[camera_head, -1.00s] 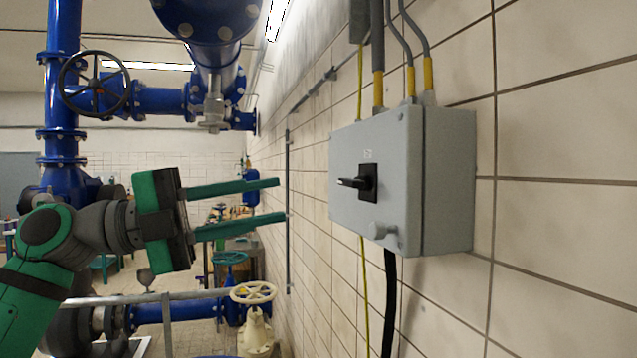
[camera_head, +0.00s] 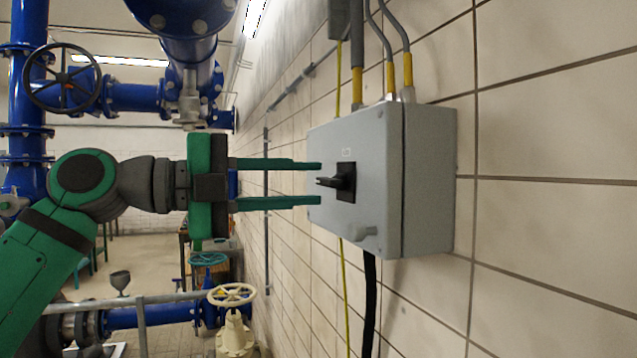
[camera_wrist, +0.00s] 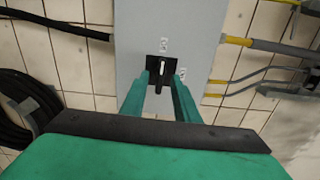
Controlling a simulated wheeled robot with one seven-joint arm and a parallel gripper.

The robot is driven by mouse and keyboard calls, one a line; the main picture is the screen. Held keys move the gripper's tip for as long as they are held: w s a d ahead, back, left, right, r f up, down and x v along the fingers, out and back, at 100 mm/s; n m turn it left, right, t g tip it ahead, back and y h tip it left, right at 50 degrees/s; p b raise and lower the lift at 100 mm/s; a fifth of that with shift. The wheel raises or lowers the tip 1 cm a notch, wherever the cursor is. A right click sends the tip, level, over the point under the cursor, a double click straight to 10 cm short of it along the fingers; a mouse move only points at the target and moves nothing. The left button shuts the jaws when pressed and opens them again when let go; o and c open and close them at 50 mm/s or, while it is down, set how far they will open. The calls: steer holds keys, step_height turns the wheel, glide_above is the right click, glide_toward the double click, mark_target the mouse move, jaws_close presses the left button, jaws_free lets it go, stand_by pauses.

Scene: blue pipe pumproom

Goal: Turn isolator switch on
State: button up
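The isolator switch is a grey box (camera_head: 375,205) on the tiled wall, with a black rotary handle (camera_head: 344,182) on its front face. In the wrist view the handle (camera_wrist: 162,72) shows upright between my finger tips, with small labels on the box. My gripper (camera_head: 320,183) is open, its two green fingers one above the other and level in the head view. The fingertips are close to the handle, one above and one below its outer end. I cannot tell whether they touch it.
Grey conduits with yellow ends (camera_head: 391,78) enter the box top, and a black cable (camera_head: 369,300) hangs below it. Coiled black hose (camera_wrist: 18,112) shows in the wrist view. Blue pipes and a cream handwheel (camera_head: 232,295) stand beyond my arm.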

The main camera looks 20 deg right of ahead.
steer(key=shift+d, duration=1.2)
steer(key=shift+w, duration=0.1)
steer(key=shift+d, duration=0.2)
jaws_close()
jaws_free()
steer(key=shift+a, duration=0.45)
steer(key=shift+d, duration=0.1)
steer(key=a, duration=1.1)
steer(key=shift+s, duration=0.25)
